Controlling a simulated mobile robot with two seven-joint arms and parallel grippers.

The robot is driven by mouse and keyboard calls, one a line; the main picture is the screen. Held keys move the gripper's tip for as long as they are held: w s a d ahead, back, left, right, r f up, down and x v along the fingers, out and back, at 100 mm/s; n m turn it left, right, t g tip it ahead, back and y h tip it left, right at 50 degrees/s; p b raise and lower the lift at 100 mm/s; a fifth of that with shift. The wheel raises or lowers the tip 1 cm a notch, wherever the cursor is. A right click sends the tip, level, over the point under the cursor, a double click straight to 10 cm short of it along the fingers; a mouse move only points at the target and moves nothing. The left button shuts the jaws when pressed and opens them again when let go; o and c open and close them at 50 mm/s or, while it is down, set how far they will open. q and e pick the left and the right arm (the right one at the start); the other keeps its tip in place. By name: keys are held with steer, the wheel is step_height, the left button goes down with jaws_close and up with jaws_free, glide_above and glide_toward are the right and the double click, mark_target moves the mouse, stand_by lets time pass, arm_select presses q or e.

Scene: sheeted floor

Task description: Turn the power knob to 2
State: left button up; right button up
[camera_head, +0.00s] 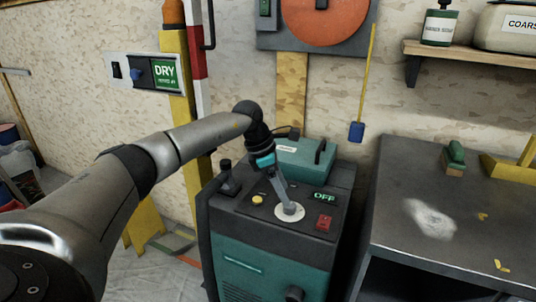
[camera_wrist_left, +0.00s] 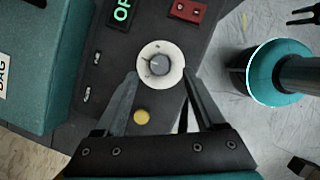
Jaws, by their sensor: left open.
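The power knob (camera_wrist_left: 159,65) is a small grey knob on a round white dial (camera_wrist_left: 147,48), on the dark top panel of a teal machine. In the head view the dial (camera_head: 291,214) sits left of a green lit display (camera_head: 325,196) that reads OFF. My left gripper (camera_head: 284,203) reaches down over the dial. In the wrist view my left gripper (camera_wrist_left: 160,68) is open, with one finger at each side of the dial and a gap to the grey knob. Which mark the knob points at is too small to tell. My right gripper is not seen.
A red switch (camera_head: 323,222) and a yellow button (camera_head: 257,199) flank the dial. A black lever (camera_head: 229,178) stands at the panel's left, and a teal box (camera_head: 303,156) behind. A dark workbench (camera_head: 455,225) is at the right. A DRY sign (camera_head: 165,75) hangs on the wall.

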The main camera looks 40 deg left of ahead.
arm_select(q)
steer(key=p+v, duration=0.2)
steer(key=v, duration=0.8)
steer(key=shift+r+p, duration=0.2)
steer(key=shift+p, duration=0.2)
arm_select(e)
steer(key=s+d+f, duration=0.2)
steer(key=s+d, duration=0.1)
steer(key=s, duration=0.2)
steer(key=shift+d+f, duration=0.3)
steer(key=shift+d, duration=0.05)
arm_select(q)
steer(key=shift+a, duration=0.1)
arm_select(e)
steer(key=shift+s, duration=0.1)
arm_select(q)
steer(key=shift+s+f, duration=0.1)
steer(key=shift+s, duration=0.05)
